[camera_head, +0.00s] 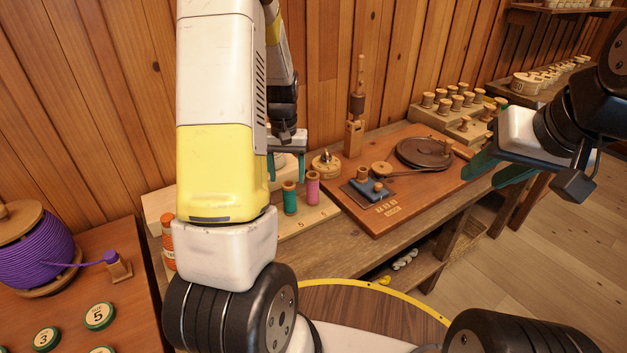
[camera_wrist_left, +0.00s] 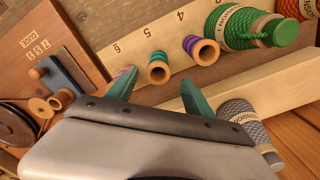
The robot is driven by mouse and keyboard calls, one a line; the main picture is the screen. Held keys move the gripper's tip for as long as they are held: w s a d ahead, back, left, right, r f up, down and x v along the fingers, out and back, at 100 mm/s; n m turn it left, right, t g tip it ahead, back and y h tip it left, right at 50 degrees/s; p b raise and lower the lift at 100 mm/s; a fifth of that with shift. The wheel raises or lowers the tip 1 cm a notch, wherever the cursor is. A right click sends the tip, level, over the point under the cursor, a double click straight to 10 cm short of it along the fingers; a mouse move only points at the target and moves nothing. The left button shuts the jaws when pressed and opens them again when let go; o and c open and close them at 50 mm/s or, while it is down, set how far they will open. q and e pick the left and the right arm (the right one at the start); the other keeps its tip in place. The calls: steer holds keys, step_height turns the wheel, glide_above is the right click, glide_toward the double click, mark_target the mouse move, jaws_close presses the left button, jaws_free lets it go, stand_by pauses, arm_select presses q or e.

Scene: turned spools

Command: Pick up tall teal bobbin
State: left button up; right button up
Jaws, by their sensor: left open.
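The tall teal bobbin (camera_head: 290,201) has teal thread and wooden ends. It stands upright on a light wooden board beside a pink bobbin (camera_head: 312,188). In the left wrist view the teal bobbin (camera_wrist_left: 158,69) is seen from its top, just beyond and between my fingertips, not held. My left gripper (camera_head: 287,176) is open above the board, its fingertips near the bobbin's top; it also shows in the left wrist view (camera_wrist_left: 158,88). One finger partly hides the pink bobbin (camera_wrist_left: 128,69). My right gripper (camera_head: 498,178) is at the right, with its fingers apart and empty.
In the left wrist view a purple bobbin (camera_wrist_left: 201,48), a green spool (camera_wrist_left: 240,24) and a grey spool (camera_wrist_left: 243,120) are near. A wooden board (camera_head: 405,205) with a turntable-like disc (camera_head: 425,152) lies right of the bobbins. A purple spool (camera_head: 35,245) stands far left.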

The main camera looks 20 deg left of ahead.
mark_target(289, 194)
arm_select(q)
steer(key=f, duration=0.7)
steer(key=shift+d+f, duration=0.2)
steer(key=shift+f, duration=0.2)
jaws_close()
steer(key=shift+r, duration=0.1)
